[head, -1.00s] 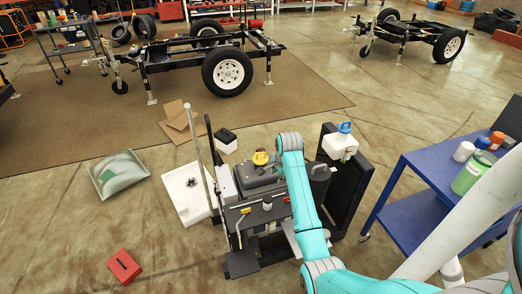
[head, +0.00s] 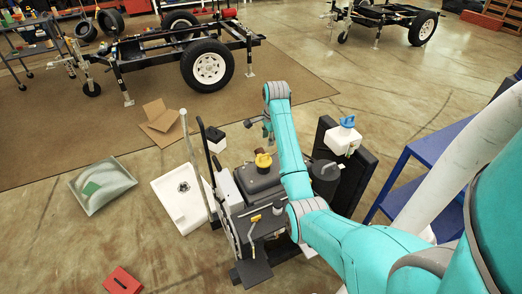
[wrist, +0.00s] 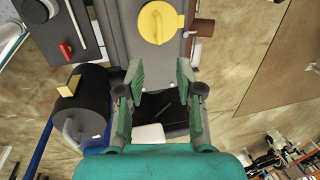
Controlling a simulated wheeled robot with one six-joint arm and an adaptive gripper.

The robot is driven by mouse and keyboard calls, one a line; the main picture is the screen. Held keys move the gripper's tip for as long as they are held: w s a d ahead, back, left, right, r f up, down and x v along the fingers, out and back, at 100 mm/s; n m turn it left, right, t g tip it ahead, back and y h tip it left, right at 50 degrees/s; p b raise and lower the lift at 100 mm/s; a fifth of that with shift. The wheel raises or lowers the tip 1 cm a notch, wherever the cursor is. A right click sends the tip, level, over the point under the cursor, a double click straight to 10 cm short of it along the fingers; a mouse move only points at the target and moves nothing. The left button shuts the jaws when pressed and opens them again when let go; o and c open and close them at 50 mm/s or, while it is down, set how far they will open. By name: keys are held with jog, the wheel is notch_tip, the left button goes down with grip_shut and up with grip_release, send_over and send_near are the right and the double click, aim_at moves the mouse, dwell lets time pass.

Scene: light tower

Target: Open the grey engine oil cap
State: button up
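A yellow cap (head: 264,160) sits on top of the grey engine (head: 262,182), which stands on a low machine in the middle of the head view. The yellow cap also shows in the wrist view (wrist: 157,22), at the top edge, with a raised grip bar across it. I see no cap that is itself grey. My gripper (wrist: 160,72) is open and empty, its two green-padded fingers spread apart. In the wrist view the cap lies beyond the fingertips, with a gap between.
A dark cylinder (head: 326,174) stands right of the engine, near a white jug (head: 343,140) with a blue cap. A blue cart (head: 400,170) is at right.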

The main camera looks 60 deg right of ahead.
jog(key=f, duration=0.3)
jog(key=w+f, duration=0.1)
jog(key=f, duration=0.2)
jog(key=d+f, duration=0.1)
jog(key=f, duration=0.2)
jog(key=shift+w+f, duration=0.3)
jog(key=shift+f, duration=0.05)
grip_shut()
